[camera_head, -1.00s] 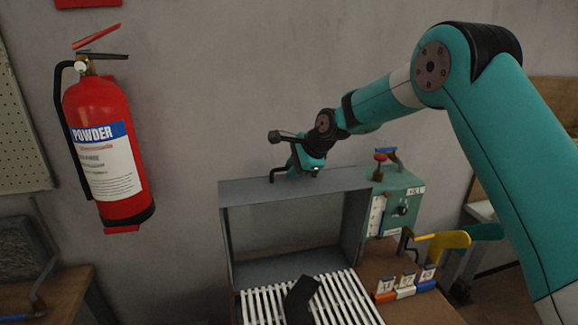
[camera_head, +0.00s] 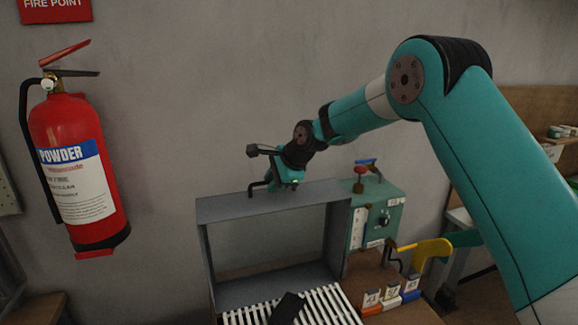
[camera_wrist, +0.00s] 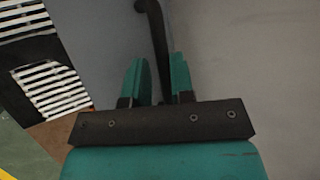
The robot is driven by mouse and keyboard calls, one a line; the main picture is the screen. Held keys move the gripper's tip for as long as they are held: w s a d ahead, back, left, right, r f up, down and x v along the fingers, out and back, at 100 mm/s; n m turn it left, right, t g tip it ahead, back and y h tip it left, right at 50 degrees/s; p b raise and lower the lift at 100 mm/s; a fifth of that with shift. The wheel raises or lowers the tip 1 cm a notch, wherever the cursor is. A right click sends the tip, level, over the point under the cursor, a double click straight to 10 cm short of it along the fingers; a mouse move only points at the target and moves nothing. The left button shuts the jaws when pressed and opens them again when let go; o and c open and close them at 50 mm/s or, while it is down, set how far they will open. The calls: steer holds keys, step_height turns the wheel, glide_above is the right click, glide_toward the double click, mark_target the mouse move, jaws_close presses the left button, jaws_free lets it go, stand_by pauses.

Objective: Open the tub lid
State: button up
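A grey box-like hood (camera_head: 240,208) with an open front stands against the wall, above a rack of white slats. I cannot tell for sure which panel is the tub lid. A dark bent handle (camera_head: 257,187) rises at its top panel. My gripper (camera_head: 280,184) is at that top panel, beside the handle. In the wrist view the dark handle (camera_wrist: 158,35) runs between the two teal fingers of my gripper (camera_wrist: 157,80). A narrow gap shows on its left, and it lies close to the right finger. The fingertips are partly hidden in the head view.
A dark cloth piece (camera_head: 287,308) lies on the white slats (camera_head: 325,305). A green control box (camera_head: 385,212) with a red knob stands right of the hood. Numbered blocks (camera_head: 390,297) and a yellow handle (camera_head: 430,250) are near it. A fire extinguisher (camera_head: 80,170) hangs at left.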

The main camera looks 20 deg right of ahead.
steer(key=b+v, duration=0.4)
steer(key=v, duration=1.2)
steer(key=shift+s+d+r, duration=0.25)
steer(key=shift+s, duration=0.05)
steer(key=shift+o, duration=0.4)
